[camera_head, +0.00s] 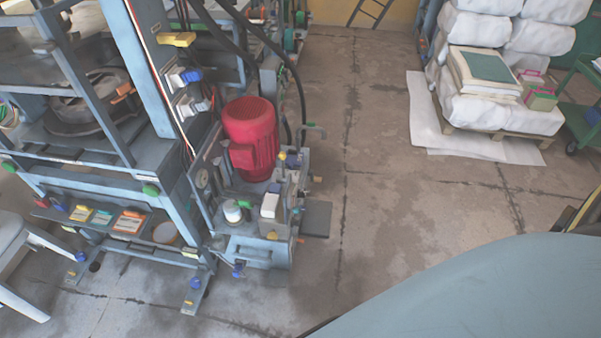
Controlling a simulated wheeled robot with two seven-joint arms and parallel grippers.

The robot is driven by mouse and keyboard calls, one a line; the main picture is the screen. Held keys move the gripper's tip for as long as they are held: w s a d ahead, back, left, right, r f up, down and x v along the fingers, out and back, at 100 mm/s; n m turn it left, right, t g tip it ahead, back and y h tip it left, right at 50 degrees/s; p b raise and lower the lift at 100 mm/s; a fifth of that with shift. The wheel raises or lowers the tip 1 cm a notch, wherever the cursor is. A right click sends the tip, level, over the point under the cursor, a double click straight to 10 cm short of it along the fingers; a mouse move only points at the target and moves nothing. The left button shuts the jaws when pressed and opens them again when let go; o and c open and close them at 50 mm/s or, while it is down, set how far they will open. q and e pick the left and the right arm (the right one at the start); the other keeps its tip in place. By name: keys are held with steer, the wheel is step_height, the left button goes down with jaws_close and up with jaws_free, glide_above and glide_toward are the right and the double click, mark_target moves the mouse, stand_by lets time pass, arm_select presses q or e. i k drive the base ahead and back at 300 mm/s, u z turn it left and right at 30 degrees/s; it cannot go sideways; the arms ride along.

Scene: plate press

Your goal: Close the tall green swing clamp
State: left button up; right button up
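The blue-grey press frame (135,65) stands at the left. I cannot make out a tall green swing clamp for certain. A small green knob or clamp-like part (151,190) sits on the front corner of the frame, and a similar green part (9,166) is at the far left edge. Both are too small to tell whether they are open or closed. Neither my left nor my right gripper shows in the head view.
A red motor (250,135) stands on the unit beside the press. A low shelf (95,228) holds colored cards. A grey stool (15,240) stands at the lower left. White sacks (480,45) on a pallet and a green cart (577,120) are at the right. The middle floor is clear.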

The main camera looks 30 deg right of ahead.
mark_target(246, 205)
steer(key=z, duration=0.2)
steer(key=i, duration=1)
